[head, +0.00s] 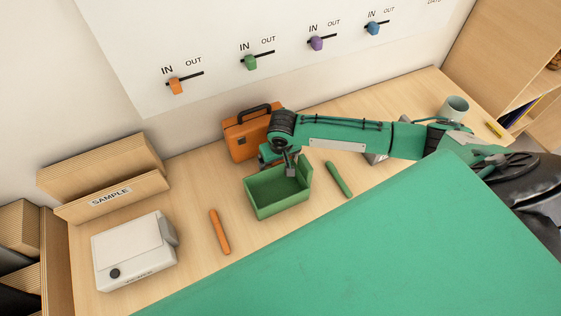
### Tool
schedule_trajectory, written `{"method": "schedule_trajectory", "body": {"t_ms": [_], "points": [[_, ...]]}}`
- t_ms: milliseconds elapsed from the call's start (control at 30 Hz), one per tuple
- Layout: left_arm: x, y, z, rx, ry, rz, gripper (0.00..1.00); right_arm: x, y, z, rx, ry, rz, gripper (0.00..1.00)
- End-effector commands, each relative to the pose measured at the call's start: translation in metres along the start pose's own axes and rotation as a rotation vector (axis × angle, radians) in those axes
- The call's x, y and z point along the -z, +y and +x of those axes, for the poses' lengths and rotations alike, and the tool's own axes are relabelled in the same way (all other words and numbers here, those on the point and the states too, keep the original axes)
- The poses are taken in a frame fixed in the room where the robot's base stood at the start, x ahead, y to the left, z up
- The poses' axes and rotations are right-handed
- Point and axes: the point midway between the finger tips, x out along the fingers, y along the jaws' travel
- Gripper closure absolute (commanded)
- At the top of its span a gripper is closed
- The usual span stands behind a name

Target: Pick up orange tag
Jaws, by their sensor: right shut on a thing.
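An orange tag (176,86) sits on the left IN/OUT slider of the white wall board, at the IN end. My right gripper (290,170) hangs by the far side of a green open box (277,211) on the desk, well below and to the right of the tag. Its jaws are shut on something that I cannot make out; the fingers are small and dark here. Nothing joins the gripper to the orange tag. My left gripper is not in view.
Green (250,63), purple (316,43) and blue (373,28) tags sit on the other sliders. An orange case (245,136) stands behind the gripper. An orange stick (219,232), a green stick (339,180), a white device (131,252) and a mug (455,107) are on the desk.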

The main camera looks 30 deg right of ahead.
Motion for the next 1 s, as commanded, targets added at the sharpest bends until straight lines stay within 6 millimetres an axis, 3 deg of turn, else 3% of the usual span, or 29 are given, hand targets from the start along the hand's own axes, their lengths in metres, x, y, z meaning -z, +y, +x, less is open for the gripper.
{"method": "schedule_trajectory", "body": {"t_ms": [233, 367, 1000], "points": [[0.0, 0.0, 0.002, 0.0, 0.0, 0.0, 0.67, 0.001, 0.0, -0.007, 0.0, 0.0, 0.0, 0.34], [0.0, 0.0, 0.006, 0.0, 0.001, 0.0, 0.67, 0.004, 0.0, -0.022, 0.001, 0.002, 0.0, 0.34], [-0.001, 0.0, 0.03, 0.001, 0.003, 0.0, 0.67, 0.026, -0.001, -0.167, 0.002, 0.003, 0.0, 0.34]]}}
